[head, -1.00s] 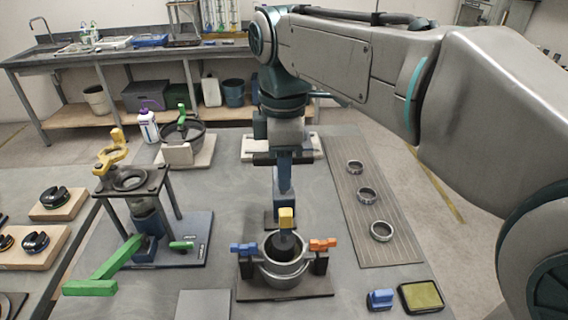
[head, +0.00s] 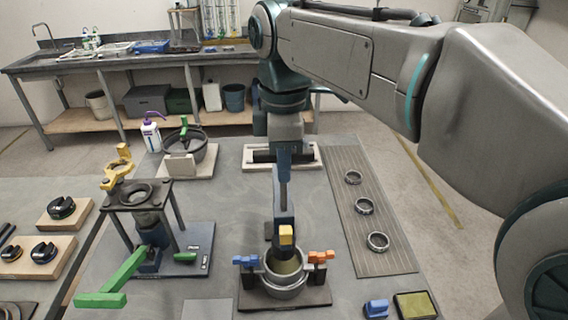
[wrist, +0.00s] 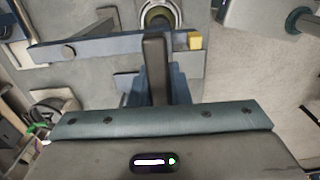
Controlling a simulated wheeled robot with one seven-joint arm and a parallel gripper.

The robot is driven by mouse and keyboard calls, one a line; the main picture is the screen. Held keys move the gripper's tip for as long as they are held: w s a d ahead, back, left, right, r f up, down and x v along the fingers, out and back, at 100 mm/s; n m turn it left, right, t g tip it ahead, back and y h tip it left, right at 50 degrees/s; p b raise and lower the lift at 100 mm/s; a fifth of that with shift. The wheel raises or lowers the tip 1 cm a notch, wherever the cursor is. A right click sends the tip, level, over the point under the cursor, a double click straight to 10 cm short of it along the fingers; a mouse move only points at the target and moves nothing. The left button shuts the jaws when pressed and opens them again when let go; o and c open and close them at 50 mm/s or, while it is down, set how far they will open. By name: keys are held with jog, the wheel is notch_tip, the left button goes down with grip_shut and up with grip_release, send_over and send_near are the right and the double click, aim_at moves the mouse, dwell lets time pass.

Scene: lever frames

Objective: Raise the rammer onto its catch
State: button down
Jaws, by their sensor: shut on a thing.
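The rammer is a blue-grey arm with a yellow end block (head: 286,235), standing above a round metal mould (head: 285,290) on a dark base. Olive material shows in the mould below the block. In the wrist view a long blue-grey bar (wrist: 100,49) runs across the picture to the yellow block (wrist: 195,40). My gripper (wrist: 153,48) is shut on this bar, near its yellow end; the contact is partly hidden. In the head view my arm covers the upper part of the rammer. I cannot make out the catch.
Blue (head: 245,260) and orange (head: 321,257) clamps flank the mould. A frame with a green lever (head: 110,285) stands left. Several rings (head: 378,241) lie on a mat at right.

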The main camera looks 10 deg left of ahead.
jog(key=shift+r+p, duration=0.75)
jog(key=shift+r, duration=0.85)
jog(key=c, duration=1.4)
grip_release()
jog(key=shift+o, duration=0.2)
notch_tip(320, 180, up, 14)
jog(key=p, duration=0.1)
jog(key=shift+f, duration=0.15)
jog(key=d+f+m+t, duration=0.2)
jog(key=d+f+m, duration=0.8)
jog(key=d, duration=0.2)
jog(key=s+d+f+m+t, duration=0.1)
jog(key=s+d+f+m, duration=0.3)
jog(key=f, duration=0.4)
jog(key=s+d+f+m, duration=0.4)
jog(key=d+f+m, duration=0.2)
jog(key=f, duration=0.2)
jog(key=shift+d+f+m+t, duration=0.35)
jog(key=shift+m+t, duration=0.05)
